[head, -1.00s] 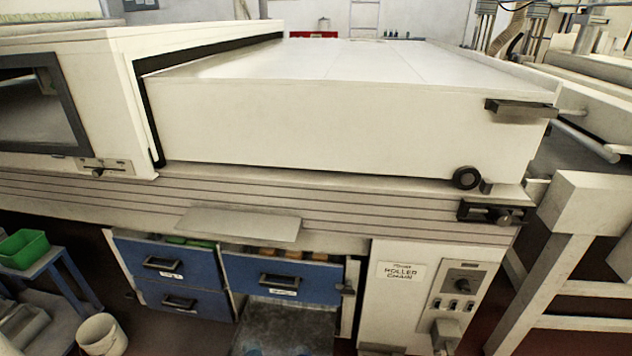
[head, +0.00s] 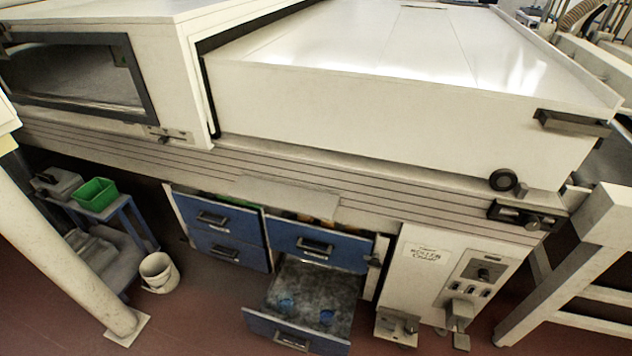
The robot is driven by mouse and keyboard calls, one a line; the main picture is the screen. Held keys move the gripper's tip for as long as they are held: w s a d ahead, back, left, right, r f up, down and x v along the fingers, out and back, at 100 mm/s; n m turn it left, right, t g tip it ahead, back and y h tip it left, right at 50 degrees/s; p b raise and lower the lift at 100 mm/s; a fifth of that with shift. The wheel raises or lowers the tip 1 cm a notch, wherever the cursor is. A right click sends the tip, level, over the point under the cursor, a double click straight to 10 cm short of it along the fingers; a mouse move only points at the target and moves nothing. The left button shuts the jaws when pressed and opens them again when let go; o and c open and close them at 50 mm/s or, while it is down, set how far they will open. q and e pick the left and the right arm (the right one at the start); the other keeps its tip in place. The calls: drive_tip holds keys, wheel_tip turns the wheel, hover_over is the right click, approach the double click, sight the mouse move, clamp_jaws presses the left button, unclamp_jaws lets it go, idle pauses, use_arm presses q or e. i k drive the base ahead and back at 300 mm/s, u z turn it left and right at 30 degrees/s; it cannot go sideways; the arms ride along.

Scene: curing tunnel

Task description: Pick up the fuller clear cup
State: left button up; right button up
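Two small cups with blue in them stand inside the pulled-out lower drawer: a left cup (head: 286,304) and a right cup (head: 327,317). They are small and blurred, and I cannot tell which is fuller. The drawer (head: 292,337) is blue-fronted with a grey, worn floor, and is open toward me under the machine. Neither of my grippers is in view.
Closed blue drawers (head: 217,219) are to the left, and another blue drawer (head: 318,247) sits above the open one. A white bucket (head: 158,273), a blue stand with a green bin (head: 97,194) and a white post (head: 60,245) are left. A control cabinet (head: 430,270) is right.

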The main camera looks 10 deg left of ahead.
sight(327, 309)
drive_tip(key=k, duration=1.25)
drive_tip(key=u, duration=0.75)
drive_tip(key=i, duration=1)
drive_tip(key=z, duration=0.55)
